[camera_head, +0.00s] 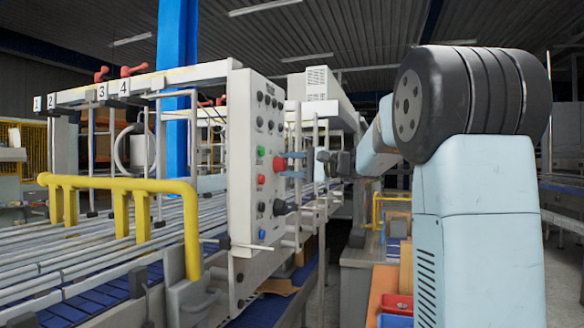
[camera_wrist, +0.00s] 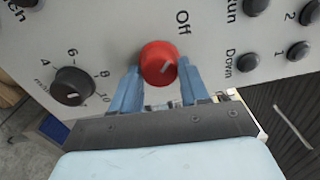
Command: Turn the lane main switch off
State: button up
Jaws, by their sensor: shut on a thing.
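The lane main switch looks to be the red rotary knob (camera_wrist: 153,50) on the grey control panel (camera_wrist: 105,30). The word "Off" is printed on the panel just above and to the right of it in the wrist view.
A black numbered dial (camera_wrist: 72,86) sits left of the knob in the wrist view, and a "Down" button (camera_wrist: 248,62) right of it. In the head view, green (camera_head: 261,152) and red (camera_head: 261,180) buttons are close by. A yellow rail (camera_head: 120,184) stands left of the panel.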

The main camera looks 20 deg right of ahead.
jog(key=shift+a+f+n, duration=0.1)
jog(key=shift+f+n, duration=0.15)
jog(key=shift+n, duration=0.35)
jog(key=o, duration=1.1)
jog(key=shift+r, duration=0.1)
jog(key=shift+c, duration=0.2)
jog(key=v, duration=1.4)
jog(key=shift+a, duration=0.1)
